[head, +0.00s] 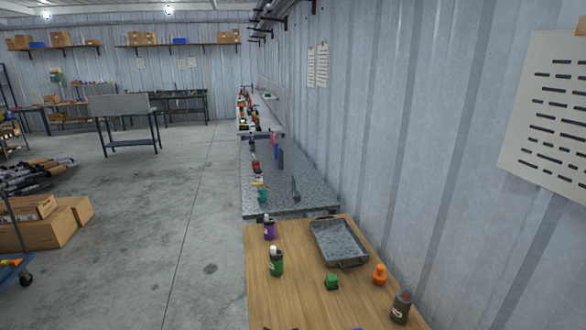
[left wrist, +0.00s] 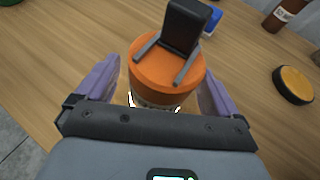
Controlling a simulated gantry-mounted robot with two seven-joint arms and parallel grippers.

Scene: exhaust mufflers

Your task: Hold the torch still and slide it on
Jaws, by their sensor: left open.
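In the left wrist view, an orange, round-topped thing (left wrist: 150,72), seemingly the torch, stands on the wooden table. A black block (left wrist: 182,28) with two grey prongs sits on its top. My left gripper (left wrist: 158,78) is open, with one purple finger on each side of the orange body. A small gap seems to show at the fingers, so I see no clear grip. Its lower part is hidden by my gripper. Neither gripper shows clearly in the head view. My right gripper is not seen.
The wooden table (head: 285,298) holds a grey tray (head: 340,262), a green bottle (head: 276,264), a purple bottle (head: 269,230), an orange item (head: 379,274) and a brown bottle (head: 401,307). A yellow-topped black disc (left wrist: 294,84) lies right of my left gripper. The wall borders the right.

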